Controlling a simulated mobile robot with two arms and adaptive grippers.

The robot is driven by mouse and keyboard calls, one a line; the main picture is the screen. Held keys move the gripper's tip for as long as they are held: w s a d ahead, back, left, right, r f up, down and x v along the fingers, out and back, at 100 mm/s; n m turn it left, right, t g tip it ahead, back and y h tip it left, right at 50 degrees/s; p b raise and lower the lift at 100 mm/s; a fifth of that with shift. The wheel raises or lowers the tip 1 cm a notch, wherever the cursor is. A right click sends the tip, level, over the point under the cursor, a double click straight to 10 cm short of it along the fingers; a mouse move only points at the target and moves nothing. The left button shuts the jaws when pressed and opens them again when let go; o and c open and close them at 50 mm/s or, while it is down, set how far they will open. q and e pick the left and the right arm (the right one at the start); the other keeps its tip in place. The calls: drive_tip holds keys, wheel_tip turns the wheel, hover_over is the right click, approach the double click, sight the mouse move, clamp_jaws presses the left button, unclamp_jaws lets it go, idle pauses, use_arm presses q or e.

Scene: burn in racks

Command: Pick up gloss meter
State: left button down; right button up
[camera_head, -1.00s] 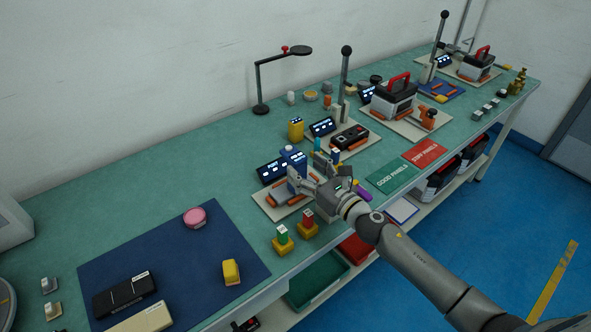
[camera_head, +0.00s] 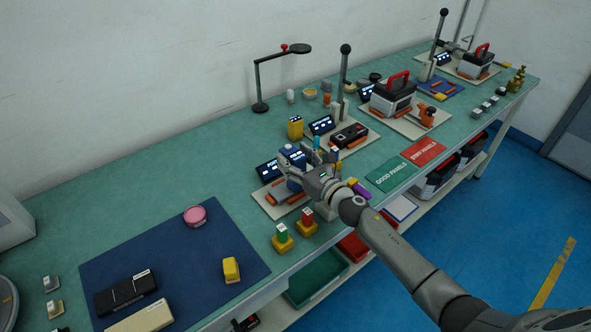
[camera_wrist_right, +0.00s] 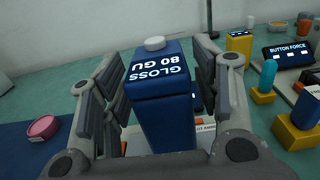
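The gloss meter is a blue upright block with a white top button and the label "GLOSS 80 GU". It stands above its pale base plate in the head view (camera_head: 291,156) and fills the middle of the right wrist view (camera_wrist_right: 162,95). My right gripper (camera_head: 303,172) is at the meter, with its fingers on either side of it in the right wrist view (camera_wrist_right: 163,85). The right finger is very close to it; a narrow gap shows by the left finger. The gripper looks open, and contact is unclear. My left gripper is out of view.
A dark display (camera_head: 268,170) stands behind the meter. Red and green blocks on yellow bases (camera_head: 283,240) are in front. A button-force display (camera_wrist_right: 290,51) and a yellow block are to the right. A blue mat (camera_head: 170,255) lies left; bare green bench separates them.

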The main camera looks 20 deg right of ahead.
drive_tip(key=c, duration=0.7)
drive_tip(key=shift+c, duration=1.2)
drive_tip(key=shift+r, duration=0.1)
